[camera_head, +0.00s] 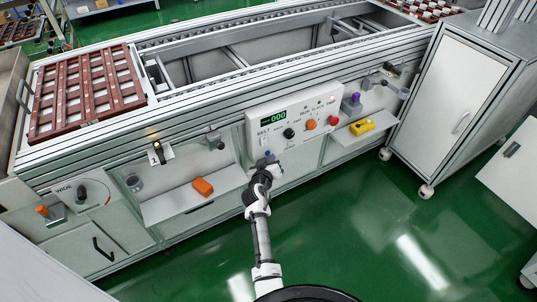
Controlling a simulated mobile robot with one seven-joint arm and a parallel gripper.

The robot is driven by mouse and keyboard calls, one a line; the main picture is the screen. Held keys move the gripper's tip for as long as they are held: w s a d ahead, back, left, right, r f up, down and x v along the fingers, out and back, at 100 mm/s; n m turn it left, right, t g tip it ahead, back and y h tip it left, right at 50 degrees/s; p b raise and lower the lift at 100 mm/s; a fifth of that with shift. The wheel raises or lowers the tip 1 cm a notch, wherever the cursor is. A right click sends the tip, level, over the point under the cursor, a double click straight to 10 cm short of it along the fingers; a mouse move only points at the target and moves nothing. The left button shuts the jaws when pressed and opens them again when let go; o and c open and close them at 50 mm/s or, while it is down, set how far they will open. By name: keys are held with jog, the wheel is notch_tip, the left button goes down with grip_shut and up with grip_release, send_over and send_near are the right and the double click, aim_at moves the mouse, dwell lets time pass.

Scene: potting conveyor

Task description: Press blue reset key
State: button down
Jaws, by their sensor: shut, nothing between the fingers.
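The control panel (295,112) is a white box on the front of the conveyor, with a green-lit display reading 000 (273,117). A small blue key (269,154) shows at the panel's lower left, right at the tip of my gripper (266,163). My gripper is shut and empty, reaching up to the panel from below. I cannot tell whether its fingertips touch the blue key, and the gripper hides part of this area.
The panel also carries a black knob (289,133), an orange button (311,124) and a red button (333,121). Shelves below hold an orange block (203,187) and a yellow item (362,127). A brown tray (87,90) lies on the conveyor. Green floor in front is clear.

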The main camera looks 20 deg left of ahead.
jog(key=shift+w+a, duration=0.25)
jog(key=shift+b, duration=0.3)
jog(key=shift+s+d, duration=0.35)
dwell(0.4)
jog(key=shift+s+d+p, duration=0.65)
jog(key=shift+s+d, duration=0.25)
jog(key=shift+d, duration=0.3)
jog(key=shift+s+d+p, duration=0.65)
jog(key=shift+s+d, duration=0.25)
jog(key=shift+d, duration=0.3)
